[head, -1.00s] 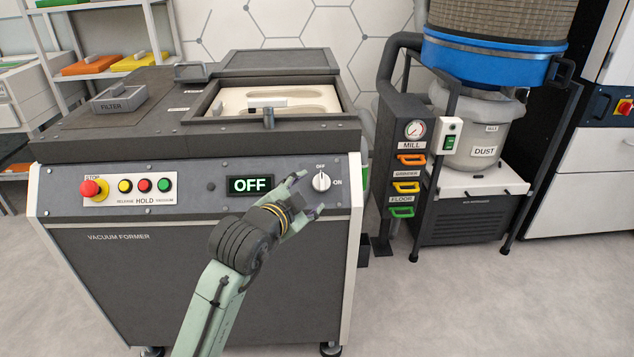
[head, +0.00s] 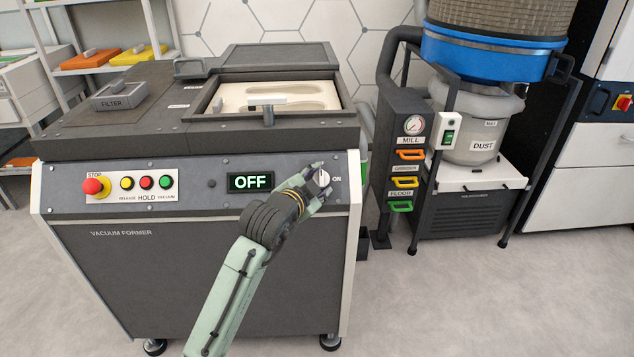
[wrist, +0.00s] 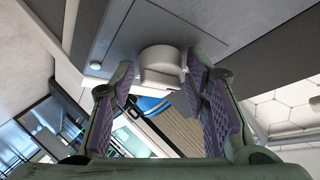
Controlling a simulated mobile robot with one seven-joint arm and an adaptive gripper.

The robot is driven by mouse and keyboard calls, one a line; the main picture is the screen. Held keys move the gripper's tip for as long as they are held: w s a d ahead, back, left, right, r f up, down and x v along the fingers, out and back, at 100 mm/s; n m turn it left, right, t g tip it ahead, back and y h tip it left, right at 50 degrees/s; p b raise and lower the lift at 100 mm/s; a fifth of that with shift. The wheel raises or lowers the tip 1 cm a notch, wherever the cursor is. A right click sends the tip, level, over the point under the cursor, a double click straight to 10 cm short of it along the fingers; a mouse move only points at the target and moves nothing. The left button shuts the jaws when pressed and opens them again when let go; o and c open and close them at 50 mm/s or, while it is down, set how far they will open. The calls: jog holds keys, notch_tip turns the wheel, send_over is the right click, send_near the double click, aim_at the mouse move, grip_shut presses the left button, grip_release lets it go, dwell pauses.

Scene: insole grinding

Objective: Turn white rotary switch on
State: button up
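The white rotary switch (head: 324,179) is a round knob at the right end of the vacuum former's front panel. The "ON" label is to its right; the "OFF" label above it is hidden by my gripper. The display (head: 250,182) reads OFF. My gripper (head: 317,181) is in front of the knob, partly covering it. In the wrist view the knob (wrist: 160,62) shows between the tips of my spread fingers (wrist: 159,78), one on each side. The fingers look open; I cannot tell whether either one touches the knob.
Red, yellow and green buttons (head: 144,184) and a red stop knob (head: 92,186) are at the panel's left. The dust extractor (head: 470,200), with colored handles and a green switch, stands to the right. Floor is clear in front.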

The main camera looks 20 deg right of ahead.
jog(key=c, duration=0.8)
